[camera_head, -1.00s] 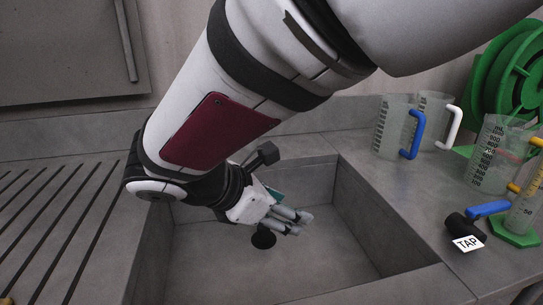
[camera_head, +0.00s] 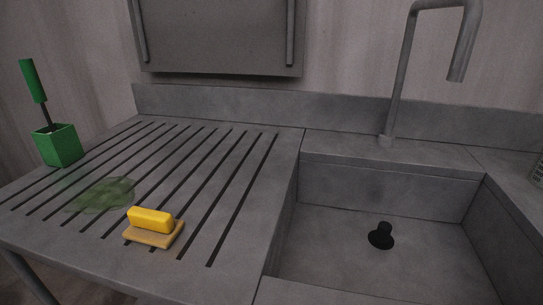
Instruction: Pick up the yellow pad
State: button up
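The yellow pad (camera_head: 151,220) is a small bright yellow block. It sits on top of a flat tan base (camera_head: 153,236), and I cannot tell whether the two are joined. They rest on the front part of the grooved draining board (camera_head: 232,235), left of the sink. Nothing covers the pad. My gripper and arm are not in this view now.
A green translucent patch (camera_head: 101,194) lies on the board left of the pad. A green holder (camera_head: 57,145) with a green-handled brush stands at the far left. The sink (camera_head: 335,240) holds a black plug (camera_head: 381,235); a tall tap (camera_head: 397,80) rises behind it.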

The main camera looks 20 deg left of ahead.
aim_at(150, 227)
jog(key=k+j+u, duration=0.15)
jog(key=u, duration=1.1)
